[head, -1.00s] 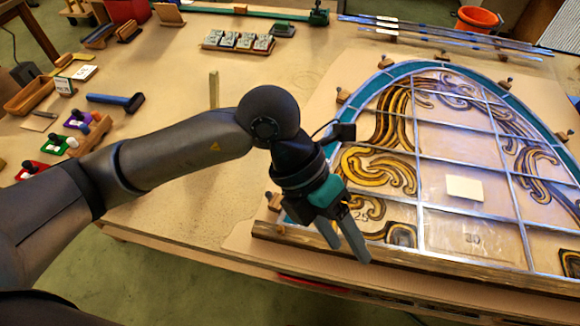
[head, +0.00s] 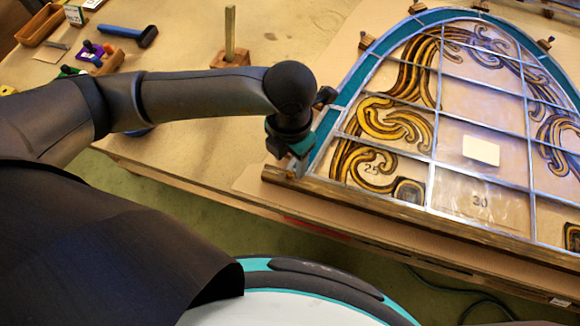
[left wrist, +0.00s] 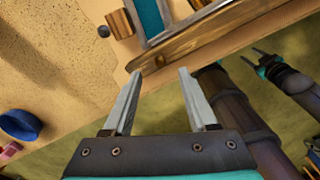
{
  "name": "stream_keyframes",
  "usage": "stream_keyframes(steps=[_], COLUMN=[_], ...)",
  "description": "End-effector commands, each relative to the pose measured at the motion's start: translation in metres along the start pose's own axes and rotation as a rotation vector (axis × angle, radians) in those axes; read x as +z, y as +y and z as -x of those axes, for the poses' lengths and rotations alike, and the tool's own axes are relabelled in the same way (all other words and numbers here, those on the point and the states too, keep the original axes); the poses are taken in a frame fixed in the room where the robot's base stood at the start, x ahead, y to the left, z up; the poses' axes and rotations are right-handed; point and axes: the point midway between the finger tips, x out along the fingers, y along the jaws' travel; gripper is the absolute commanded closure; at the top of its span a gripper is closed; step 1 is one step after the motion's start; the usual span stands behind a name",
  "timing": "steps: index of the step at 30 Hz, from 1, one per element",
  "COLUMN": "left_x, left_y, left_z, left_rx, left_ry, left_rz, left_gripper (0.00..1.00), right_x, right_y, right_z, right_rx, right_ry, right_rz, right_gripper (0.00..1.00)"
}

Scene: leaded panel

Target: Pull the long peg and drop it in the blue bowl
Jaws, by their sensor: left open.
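A tall light wooden peg (head: 230,32) stands upright in a small wooden block (head: 231,59), behind my left arm in the head view. A blue round object (head: 138,132), possibly the bowl, is mostly hidden under my left arm. A dark blue round thing also shows at the left of the left wrist view (left wrist: 20,125). My left gripper (head: 296,160) is over the panel's near left corner; its fingers hardly show in the head view. In the left wrist view it is open and empty (left wrist: 160,73). My right gripper (left wrist: 258,57) shows small at the upper right there.
The leaded panel (head: 480,120) fills the right of the table, with a dark wooden bar (head: 400,208) along its near edge and wooden blocks around its rim. A blue-handled tool (head: 128,33) and a wooden tray (head: 40,22) lie at the back left. Bare tabletop surrounds the peg's block.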

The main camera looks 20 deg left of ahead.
Motion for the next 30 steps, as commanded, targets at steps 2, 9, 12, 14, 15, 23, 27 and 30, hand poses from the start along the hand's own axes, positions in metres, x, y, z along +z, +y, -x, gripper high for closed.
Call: stream_keyframes(steps=[2, 9, 12, 14, 15, 23, 27, 30], left_x=[-0.001, 0.000, 0.000, 0.000, 0.000, 0.000, 0.000, 0.000], left_y=[0.000, -0.001, -0.001, -0.001, -0.001, -0.001, -0.001, 0.000], left_z=[-0.016, -0.048, -0.054, -0.056, -0.056, -0.056, -0.056, -0.056], left_rx=[0.000, -0.001, -0.001, -0.001, -0.001, -0.001, -0.001, -0.001], left_ry=[0.004, 0.001, 0.001, 0.000, -0.001, -0.001, 0.000, 0.000], left_rz=[0.000, -0.001, -0.001, -0.001, -0.001, -0.001, -0.001, -0.001], left_gripper=[0.42, 0.42, 0.42, 0.42, 0.42, 0.45, 0.61, 0.72], right_x=[0.000, -0.001, -0.002, -0.002, -0.002, -0.003, -0.003, -0.003], right_y=[0.001, 0.002, 0.002, 0.002, 0.002, 0.002, 0.003, 0.003], right_z=[0.000, -0.001, -0.001, -0.001, -0.001, -0.001, -0.001, -0.001], right_rx=[0.002, 0.003, 0.003, 0.003, 0.003, 0.003, 0.003, 0.003], right_ry=[0.000, 0.002, 0.003, 0.004, 0.004, 0.005, 0.005, 0.005], right_rz=[0.001, 0.001, 0.001, 0.001, 0.001, 0.001, 0.001, 0.001], right_gripper=[0.50, 0.50, 0.50, 0.50, 0.50, 0.50, 0.50, 0.50])
